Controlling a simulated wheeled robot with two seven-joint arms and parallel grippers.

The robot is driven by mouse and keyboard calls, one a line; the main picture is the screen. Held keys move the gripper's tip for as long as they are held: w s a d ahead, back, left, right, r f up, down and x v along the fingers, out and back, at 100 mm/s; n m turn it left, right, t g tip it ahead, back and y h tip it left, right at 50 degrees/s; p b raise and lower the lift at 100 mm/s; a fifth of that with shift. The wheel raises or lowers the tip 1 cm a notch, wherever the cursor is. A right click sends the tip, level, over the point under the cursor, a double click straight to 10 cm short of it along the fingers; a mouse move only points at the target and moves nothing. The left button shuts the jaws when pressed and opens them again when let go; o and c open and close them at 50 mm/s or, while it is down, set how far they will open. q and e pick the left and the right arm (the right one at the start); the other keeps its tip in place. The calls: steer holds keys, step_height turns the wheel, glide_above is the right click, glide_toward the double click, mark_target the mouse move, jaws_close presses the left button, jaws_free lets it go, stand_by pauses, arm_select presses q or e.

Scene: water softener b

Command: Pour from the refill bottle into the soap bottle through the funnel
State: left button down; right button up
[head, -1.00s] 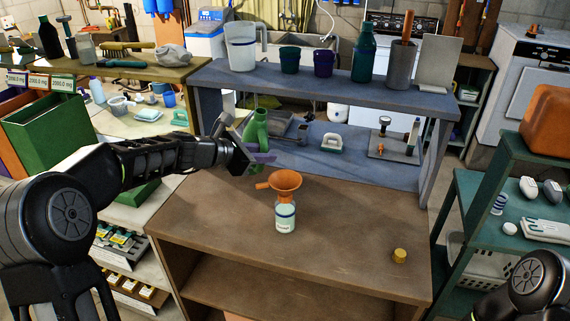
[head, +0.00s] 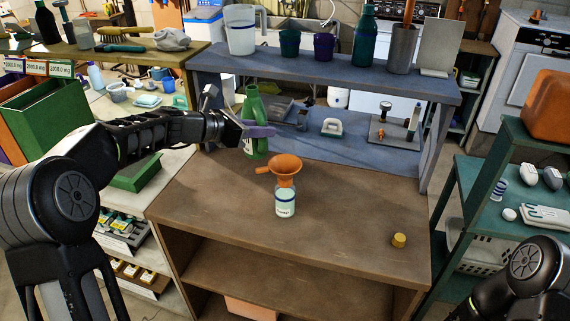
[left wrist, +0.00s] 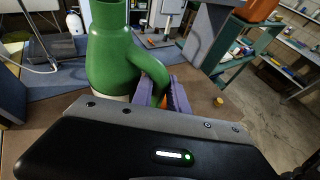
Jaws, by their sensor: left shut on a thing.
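The green refill bottle (head: 254,108) is held upright by my left gripper (head: 262,132), over the back left of the brown workbench. In the left wrist view the gripper's purple fingers (left wrist: 172,96) close around the handle of the green bottle (left wrist: 112,58). The orange funnel (head: 286,166) sits in the mouth of the clear soap bottle (head: 285,203), which stands upright on the workbench to the right and front of the refill bottle. A sliver of orange shows behind the fingers in the left wrist view. My right gripper is not in view; only part of my right arm shows at the lower right.
A yellow cap (head: 399,240) lies at the right of the brown workbench (head: 340,225). A blue-grey shelf (head: 330,80) behind holds a jug, cups and a dark green bottle. A teal shelf unit (head: 470,190) stands at right. The bench around the soap bottle is clear.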

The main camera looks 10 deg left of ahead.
mark_target(260, 118)
arm_select(q)
steer(key=shift+r, duration=1.5)
steer(key=shift+f, duration=0.1)
